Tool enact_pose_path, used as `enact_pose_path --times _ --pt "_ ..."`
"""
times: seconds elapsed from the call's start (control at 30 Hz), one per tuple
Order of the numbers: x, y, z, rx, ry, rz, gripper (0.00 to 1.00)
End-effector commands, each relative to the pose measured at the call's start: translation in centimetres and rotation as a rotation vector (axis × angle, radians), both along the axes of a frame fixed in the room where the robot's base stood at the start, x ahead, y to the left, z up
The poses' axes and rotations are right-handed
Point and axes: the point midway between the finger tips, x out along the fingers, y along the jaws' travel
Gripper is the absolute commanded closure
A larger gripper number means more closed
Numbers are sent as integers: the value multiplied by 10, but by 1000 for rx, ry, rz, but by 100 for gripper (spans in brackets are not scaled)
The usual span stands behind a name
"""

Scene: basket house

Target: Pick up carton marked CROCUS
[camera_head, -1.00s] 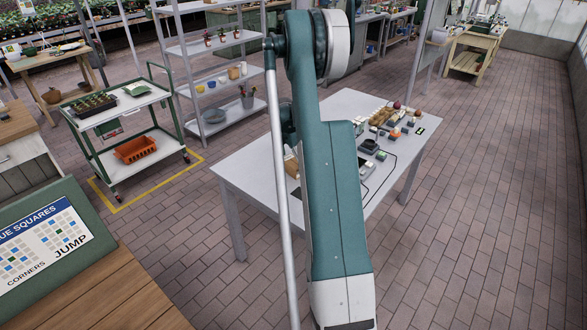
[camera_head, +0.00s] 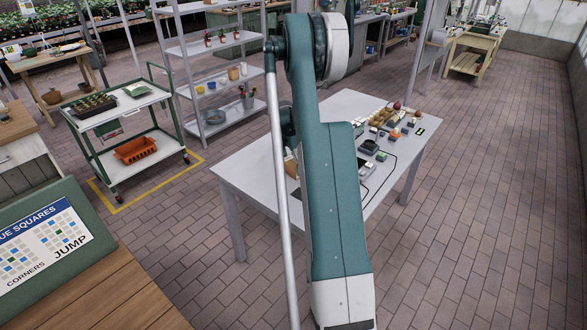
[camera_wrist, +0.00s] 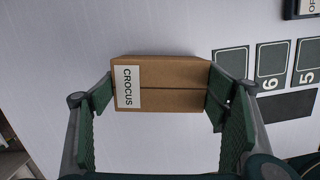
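The carton marked CROCUS (camera_wrist: 160,84) is a brown box with a white label on its left end, seen in the wrist view. My gripper (camera_wrist: 160,92) has one green-padded finger at each end of it. Both pads appear to touch the carton, so the gripper looks shut on it. I cannot tell whether the carton rests on the table or is slightly raised. In the head view, my arm hides the gripper and most of that part of the table (camera_head: 250,175); only a small brown bit shows beside the arm.
Dark numbered cards (camera_wrist: 270,65) lie right of the carton, and a dark-framed sign is at the upper right. Several small items (camera_head: 385,130) crowd the table's far right. A green trolley (camera_head: 120,130) and grey shelves (camera_head: 215,90) stand left. The table's left part is clear.

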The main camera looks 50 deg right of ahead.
Motion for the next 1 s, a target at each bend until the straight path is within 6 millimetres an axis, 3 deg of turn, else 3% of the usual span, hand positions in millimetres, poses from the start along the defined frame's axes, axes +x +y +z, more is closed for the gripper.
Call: enact_pose_path --times 0.47,1.0 --pt "0 0 11 0 0 0 42" --pt "0 0 84 0 0 0 42"
